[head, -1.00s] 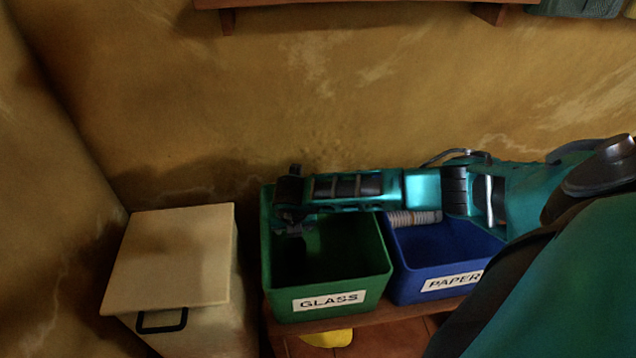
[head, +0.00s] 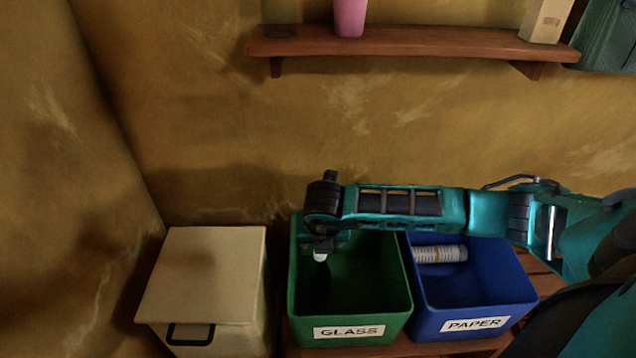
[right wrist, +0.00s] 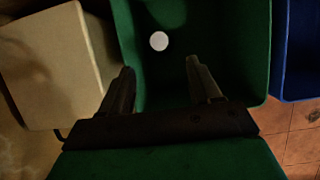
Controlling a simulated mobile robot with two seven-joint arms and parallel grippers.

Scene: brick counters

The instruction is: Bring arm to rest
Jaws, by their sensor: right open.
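My right gripper (head: 322,243) hangs at the end of my teal arm, over the left part of the green GLASS bin (head: 350,310). In the right wrist view its fingers (right wrist: 159,66) are spread apart with nothing between them, and they point into the green bin (right wrist: 262,50). A small white round thing (right wrist: 159,41) lies inside that bin; a pale spot shows below the gripper in the head view (head: 320,256). My left gripper is not in view.
The blue PAPER bin (head: 475,305) holds a grey ribbed cylinder (head: 440,254). A cream lidded box (head: 205,275) stands left of the green bin. A wall shelf (head: 410,40) above bears a pink cup (head: 350,16) and a beige carton (head: 545,18). The wall between is bare.

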